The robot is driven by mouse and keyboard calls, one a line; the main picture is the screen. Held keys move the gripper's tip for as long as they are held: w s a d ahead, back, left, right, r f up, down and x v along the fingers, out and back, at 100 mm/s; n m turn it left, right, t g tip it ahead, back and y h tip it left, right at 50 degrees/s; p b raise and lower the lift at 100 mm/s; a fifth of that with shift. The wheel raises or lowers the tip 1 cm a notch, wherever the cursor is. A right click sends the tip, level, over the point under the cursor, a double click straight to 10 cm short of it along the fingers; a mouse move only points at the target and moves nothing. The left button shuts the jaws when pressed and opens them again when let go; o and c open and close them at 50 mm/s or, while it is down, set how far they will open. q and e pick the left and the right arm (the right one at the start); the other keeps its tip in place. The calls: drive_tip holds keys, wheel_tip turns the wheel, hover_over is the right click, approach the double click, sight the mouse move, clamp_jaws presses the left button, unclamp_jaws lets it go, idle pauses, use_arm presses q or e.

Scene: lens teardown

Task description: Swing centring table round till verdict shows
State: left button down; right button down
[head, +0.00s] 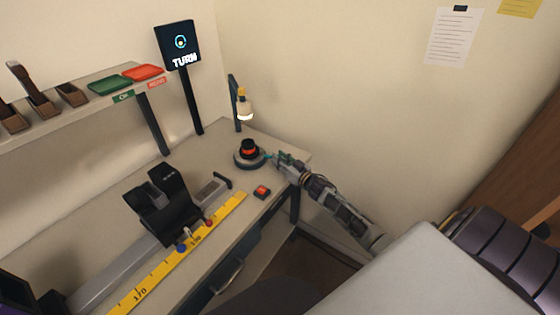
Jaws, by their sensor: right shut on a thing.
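The centring table (238,162) is a small round grey turntable near the far right corner of the bench. A black piece with an orange-red band (249,149) stands on its middle. My right gripper (271,157) reaches in from the lower right and is shut at the table's right edge. The exact part between its fingers is too small to make out. The display (180,45) on a dark post shows a small ring icon and the word "TURN". My left gripper is not in view.
A lamp on a post (244,105) stands behind the centring table. A red button (262,191) sits in front of it. A black device on a rail (165,208) and a yellow ruler (170,262) lie left. Green (109,86) and red (143,73) trays sit on the shelf.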

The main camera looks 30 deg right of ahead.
drive_tip(key=shift+w+d+r+n+y, duration=0.25)
drive_tip(key=shift+w+n+y, duration=0.35)
drive_tip(key=shift+y, duration=0.2)
drive_tip(key=shift+w+d+y, duration=0.15)
drive_tip(key=shift+d+y, duration=0.05)
drive_tip(key=shift+y, duration=0.3)
drive_tip(key=shift+w+d+n+g+y+b, duration=0.45)
drive_tip(key=shift+n+y+b, duration=0.15)
drive_tip(key=shift+n+b, duration=0.1)
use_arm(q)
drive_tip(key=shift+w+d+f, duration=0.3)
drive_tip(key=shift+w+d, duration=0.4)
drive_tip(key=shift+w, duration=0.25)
use_arm(e)
drive_tip(key=shift+w, duration=0.1)
drive_tip(key=shift+d, duration=0.1)
